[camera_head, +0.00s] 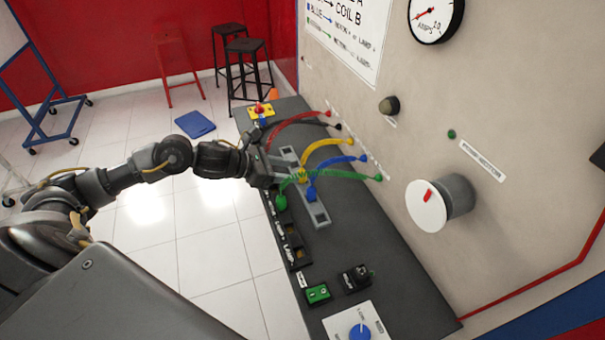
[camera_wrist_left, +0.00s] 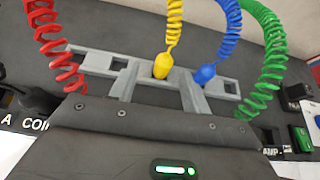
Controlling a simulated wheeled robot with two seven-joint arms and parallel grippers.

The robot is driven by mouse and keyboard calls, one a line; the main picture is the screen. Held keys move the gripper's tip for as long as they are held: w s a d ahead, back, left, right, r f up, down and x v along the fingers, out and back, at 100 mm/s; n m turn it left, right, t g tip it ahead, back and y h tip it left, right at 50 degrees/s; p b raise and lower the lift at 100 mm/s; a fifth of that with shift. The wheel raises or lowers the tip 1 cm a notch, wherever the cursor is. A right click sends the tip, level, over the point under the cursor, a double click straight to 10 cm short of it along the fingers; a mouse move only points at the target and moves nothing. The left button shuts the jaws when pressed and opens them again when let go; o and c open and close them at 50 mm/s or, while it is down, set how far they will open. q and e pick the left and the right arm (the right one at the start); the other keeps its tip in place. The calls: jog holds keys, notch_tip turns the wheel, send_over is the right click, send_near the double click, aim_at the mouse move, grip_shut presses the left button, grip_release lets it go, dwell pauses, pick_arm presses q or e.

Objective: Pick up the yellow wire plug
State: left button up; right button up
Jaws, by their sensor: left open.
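The yellow wire plug (camera_wrist_left: 161,66) sits upright in a grey slotted rack (camera_wrist_left: 98,64), its yellow coiled wire rising from its top. In the head view, the yellow wire (camera_head: 322,148) arches from the plug to the panel. My left gripper (camera_head: 291,172) reaches in over the rack from the left. In the left wrist view its two fingers (camera_wrist_left: 159,84) are apart, one on each side of the yellow plug. The plug appears between or just beyond the fingertips; contact cannot be told. The right gripper is not in view.
The blue plug (camera_wrist_left: 205,73) stands close beside the right finger. Red (camera_wrist_left: 55,50) and green (camera_wrist_left: 262,85) coiled wires flank the gripper. The wall panel (camera_head: 395,150) rises right of the dark bench (camera_head: 385,290). A green switch (camera_head: 318,293) and black block (camera_head: 355,278) lie nearer.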

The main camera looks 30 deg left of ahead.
aim_at(299, 172)
pick_arm(q)
jog(key=shift+w+d+p, duration=0.15)
jog(key=shift+d+p, duration=0.15)
jog(key=shift+p, duration=0.1)
jog(key=p+x, duration=0.2)
jog(key=x, duration=0.1)
jog(key=shift+w+d, duration=0.2)
jog(key=shift+d, duration=0.1)
jog(key=shift+w+d+f, duration=0.25)
jog(key=shift+d+f, duration=0.05)
jog(key=shift+f, duration=0.05)
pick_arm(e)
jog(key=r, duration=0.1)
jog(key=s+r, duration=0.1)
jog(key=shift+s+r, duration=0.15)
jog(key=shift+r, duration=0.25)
pick_arm(q)
jog(key=shift+c, duration=0.9)
grip_shut()
